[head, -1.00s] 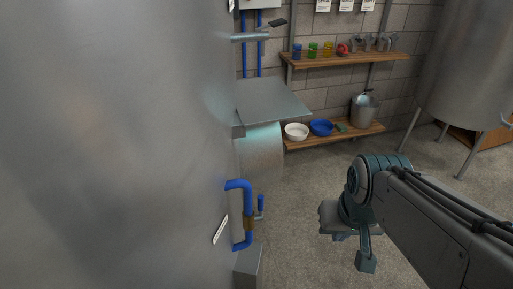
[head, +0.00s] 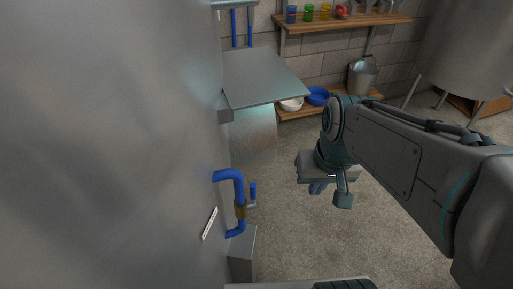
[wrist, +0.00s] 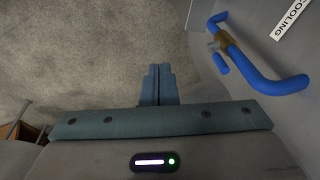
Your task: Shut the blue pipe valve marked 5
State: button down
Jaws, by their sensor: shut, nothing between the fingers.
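The blue pipe (head: 231,176) stands out from a big steel tank on the left, with a brass valve body (head: 240,209) on its upright run. The valve's blue lever (head: 253,191) stands beside the pipe, roughly in line with it. In the wrist view the pipe (wrist: 262,71), brass body (wrist: 221,40) and lever (wrist: 221,63) are at the upper right. No number 5 is readable. My gripper (head: 318,189) is shut and empty, to the right of the valve and apart from it. Its closed fingers (wrist: 158,70) point over bare floor in the wrist view.
A white label (wrist: 294,17) reading COOLING is on the tank wall (head: 110,140). A grey block (head: 243,254) stands below the pipe. A flat metal shelf (head: 262,77) juts out behind the valve. The floor between gripper and valve is clear.

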jog(key=w+a+f+n+g+y+b, duration=0.1)
jog(key=w+a+f+g+y+b, duration=0.2)
jog(key=w+f+y, duration=1)
jog(key=w+g+y, duration=0.1)
jog(key=w+y, duration=0.2)
jog(key=y, duration=0.1)
jog(key=shift+w+a+f+n+b, duration=0.15)
jog(key=shift+w+a+n+b, duration=0.1)
jog(key=shift+n+b, duration=0.1)
jog(key=shift+a, duration=0.1)
jog(key=s+a+p, duration=0.2)
jog(key=s+a, duration=0.3)
jog(key=a, duration=0.2)
jog(key=shift+a, duration=0.4)
jog(key=shift+s+f+b, duration=0.1)
jog(key=shift+s+b, duration=0.05)
jog(key=shift+b, duration=0.2)
